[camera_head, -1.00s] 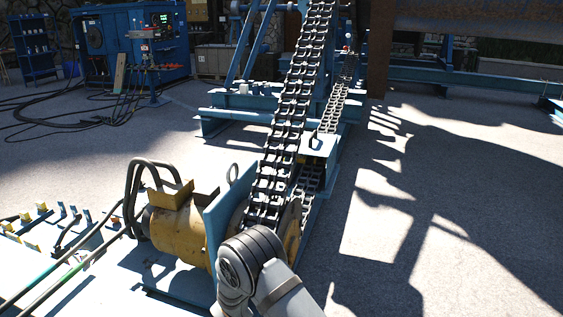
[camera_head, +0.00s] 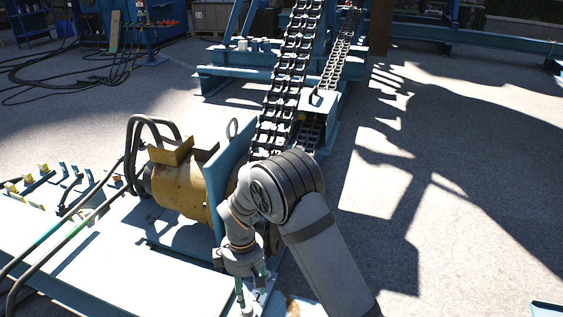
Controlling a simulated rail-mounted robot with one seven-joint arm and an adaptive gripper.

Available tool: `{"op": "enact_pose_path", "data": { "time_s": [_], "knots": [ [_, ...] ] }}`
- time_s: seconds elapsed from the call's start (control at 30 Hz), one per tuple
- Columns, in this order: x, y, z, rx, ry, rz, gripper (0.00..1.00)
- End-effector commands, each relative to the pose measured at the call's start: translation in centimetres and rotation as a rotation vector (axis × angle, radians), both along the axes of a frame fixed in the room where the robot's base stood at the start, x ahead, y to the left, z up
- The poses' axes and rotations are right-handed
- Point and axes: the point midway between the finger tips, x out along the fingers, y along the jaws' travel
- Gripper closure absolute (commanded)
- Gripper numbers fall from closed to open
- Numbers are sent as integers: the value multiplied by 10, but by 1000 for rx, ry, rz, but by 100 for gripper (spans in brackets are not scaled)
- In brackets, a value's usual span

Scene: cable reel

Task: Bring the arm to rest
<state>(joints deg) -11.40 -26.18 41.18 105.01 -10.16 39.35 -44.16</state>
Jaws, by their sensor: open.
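My arm (camera_head: 325,245) reaches in from the bottom of the head view, with its thick grey joint in front of the drive chain. My gripper (camera_head: 252,287) points down at the bottom of the picture, low beside the yellow motor. Its fingers are apart and no object shows between them. The fingertips are close to the picture's bottom edge, over the light blue bench, and I cannot tell how far above it they are.
The yellow motor (camera_head: 180,188) stands left of my arm, with a blue plate (camera_head: 226,165) beside it. The drive chain (camera_head: 290,75) rises behind. Hoses (camera_head: 62,245) cross the bench (camera_head: 105,265) at left. Open concrete floor (camera_head: 460,150) lies to the right.

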Motion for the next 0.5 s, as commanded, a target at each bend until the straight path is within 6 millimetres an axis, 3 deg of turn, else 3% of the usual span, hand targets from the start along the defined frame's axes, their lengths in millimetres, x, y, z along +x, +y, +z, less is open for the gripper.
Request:
{"op": "enact_pose_path", "data": {
  "time_s": [0.03,0.4,0.47,0.5],
  "knots": [
    [-3,-2,-15,-6,8,0,55],
    [-2,1,-96,-2,4,2,55],
    [-2,1,-109,-2,3,2,55],
    [-12,7,-104,0,0,8,55]
  ]
}}
